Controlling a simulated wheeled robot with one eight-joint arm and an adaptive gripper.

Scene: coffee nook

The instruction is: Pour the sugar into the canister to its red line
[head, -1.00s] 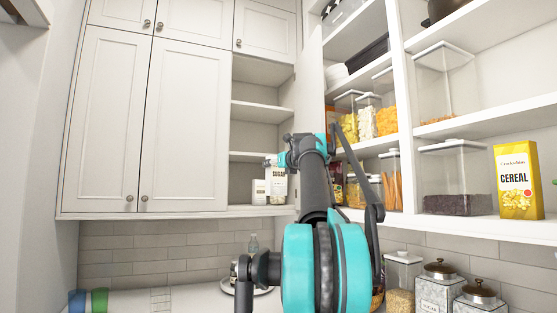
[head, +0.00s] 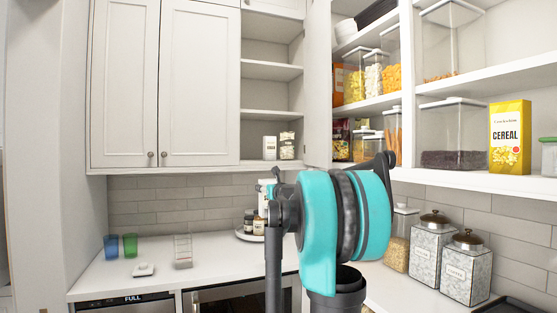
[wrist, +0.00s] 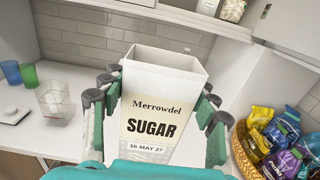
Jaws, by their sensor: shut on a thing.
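My gripper (wrist: 155,118) is shut on the white sugar box (wrist: 155,128), with fingers on both sides of it. The box is labelled "Merrowdel SUGAR", looks upright and is open at the top. I cannot make out sugar inside it. In the head view my arm largely hides the gripper and box. The clear canister (head: 183,251) stands on the counter at the left, and also shows in the wrist view (wrist: 55,104), left of and apart from the box.
A round tray (head: 243,236) with bottles is behind my arm. A basket of packets (wrist: 243,150) is at the right. The open cabinet (head: 270,100) is above.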

